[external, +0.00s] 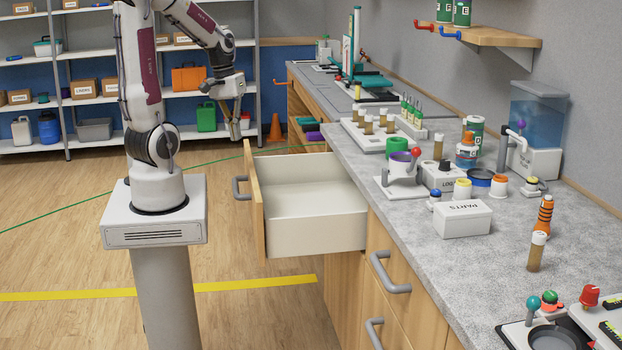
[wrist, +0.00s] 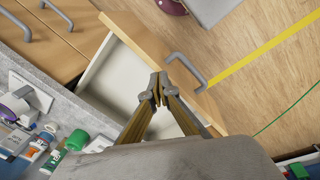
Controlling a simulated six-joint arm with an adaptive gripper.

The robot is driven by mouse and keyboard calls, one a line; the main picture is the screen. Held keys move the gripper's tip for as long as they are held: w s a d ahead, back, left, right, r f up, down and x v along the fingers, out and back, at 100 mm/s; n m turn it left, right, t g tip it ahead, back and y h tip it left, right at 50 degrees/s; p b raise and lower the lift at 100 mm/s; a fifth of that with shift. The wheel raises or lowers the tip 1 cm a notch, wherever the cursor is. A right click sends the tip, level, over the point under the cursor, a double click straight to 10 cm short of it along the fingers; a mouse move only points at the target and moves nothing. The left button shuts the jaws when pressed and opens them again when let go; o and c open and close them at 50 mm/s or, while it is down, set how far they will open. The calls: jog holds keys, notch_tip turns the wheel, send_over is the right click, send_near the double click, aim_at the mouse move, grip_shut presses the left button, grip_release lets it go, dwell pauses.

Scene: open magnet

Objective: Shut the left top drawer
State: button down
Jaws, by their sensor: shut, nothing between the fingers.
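The left top drawer (external: 310,199) is pulled far out of the counter. It has a wooden front, white inner walls and a grey handle (external: 240,188), and it looks empty. In the wrist view the drawer's white inside (wrist: 117,78) and its handle (wrist: 184,70) show below my gripper. My gripper (external: 236,134) hangs above and behind the drawer in the external view, pointing down, with clear space around it. In the wrist view its fingertips (wrist: 158,88) are together with nothing between them, and they overlap the drawer front in the picture. I see no clear contact.
The grey counter (external: 400,215) carries several bottles, jars and a white parts box (external: 462,219). Another drawer handle (external: 388,272) sits on a closed front nearer the camera. The wooden floor left of the open drawer is clear, with a yellow stripe (external: 250,285).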

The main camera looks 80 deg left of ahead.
jog(key=s+a+f+n+h, duration=0.1)
jog(key=s+a+f+n, duration=0.1)
jog(key=a+f+n, duration=0.6)
jog(key=n+t+y, duration=0.1)
jog(key=n+t, duration=0.2)
jog(key=n, duration=1.2)
send_near(241, 177)
jog(key=s+a+f, duration=0.2)
jog(key=s+a, duration=0.2)
jog(key=shift+a+n, duration=0.6)
jog(key=shift+n, duration=0.2)
jog(key=shift+w+f, duration=0.1)
jog(key=shift+w+f, duration=1.3)
jog(key=shift+f, duration=0.2)
jog(key=shift+w+f, duration=1.25)
jog(key=shift+f, duration=0.3)
jog(key=shift+w+f, duration=1.3)
jog(key=shift+f, duration=0.2)
